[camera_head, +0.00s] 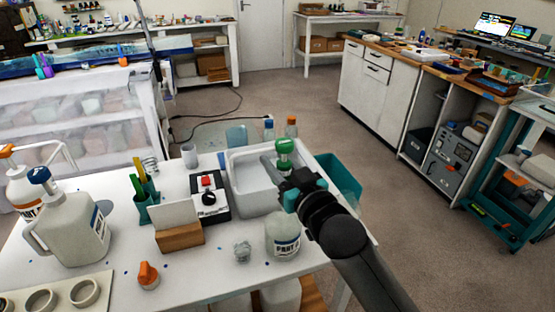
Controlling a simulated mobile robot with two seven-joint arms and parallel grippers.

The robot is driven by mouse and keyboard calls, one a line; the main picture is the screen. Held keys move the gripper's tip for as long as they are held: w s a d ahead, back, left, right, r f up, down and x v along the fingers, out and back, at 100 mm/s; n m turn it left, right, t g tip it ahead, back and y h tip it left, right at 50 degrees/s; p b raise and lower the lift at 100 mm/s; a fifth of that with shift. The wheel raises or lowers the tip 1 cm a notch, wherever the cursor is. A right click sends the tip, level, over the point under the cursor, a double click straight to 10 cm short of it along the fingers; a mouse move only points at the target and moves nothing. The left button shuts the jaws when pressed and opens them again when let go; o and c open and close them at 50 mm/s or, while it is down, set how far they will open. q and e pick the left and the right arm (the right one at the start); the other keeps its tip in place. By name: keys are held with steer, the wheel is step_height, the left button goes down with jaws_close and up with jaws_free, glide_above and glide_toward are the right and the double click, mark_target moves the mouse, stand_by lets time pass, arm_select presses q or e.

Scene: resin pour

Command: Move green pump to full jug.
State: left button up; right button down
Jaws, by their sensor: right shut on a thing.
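The green pump (285,146) is upright, with its green top showing above my right gripper (294,184). My right gripper is shut on it, and the fingers hide its lower part. The pump appears in front of the white tray. A pale jug (283,238) with a printed label stands just below and nearer than the gripper; its top is partly hidden by my arm. A larger handled jug (75,230) with a blue top stands at the left, next to a jug with an orange top (24,190). I cannot tell which jug is full. My left gripper is out of view.
A black scale-like device (209,197), card on a wooden block (180,237), teal cup (147,208) and orange-topped item (148,274) occupy the middle. Bare white table (205,270) lies in front.

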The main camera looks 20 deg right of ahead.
steer(key=shift+f+b, duration=1.3)
steer(key=shift+f, duration=1.6)
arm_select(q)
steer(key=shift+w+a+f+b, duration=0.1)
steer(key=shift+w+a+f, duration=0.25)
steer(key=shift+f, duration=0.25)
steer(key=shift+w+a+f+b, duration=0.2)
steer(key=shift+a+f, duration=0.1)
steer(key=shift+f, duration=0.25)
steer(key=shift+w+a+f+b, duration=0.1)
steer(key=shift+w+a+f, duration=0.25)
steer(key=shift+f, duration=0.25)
arm_select(e)
steer(key=shift+f, duration=0.25)
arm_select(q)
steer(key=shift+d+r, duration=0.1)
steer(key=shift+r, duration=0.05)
arm_select(e)
steer(key=shift+r, duration=0.1)
arm_select(q)
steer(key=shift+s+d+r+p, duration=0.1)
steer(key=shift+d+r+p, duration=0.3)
steer(key=shift+p, duration=0.2)
arm_select(e)
steer(key=shift+r, duration=0.15)
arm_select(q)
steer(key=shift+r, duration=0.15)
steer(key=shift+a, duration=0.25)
arm_select(e)
steer(key=shift+f, duration=0.4)
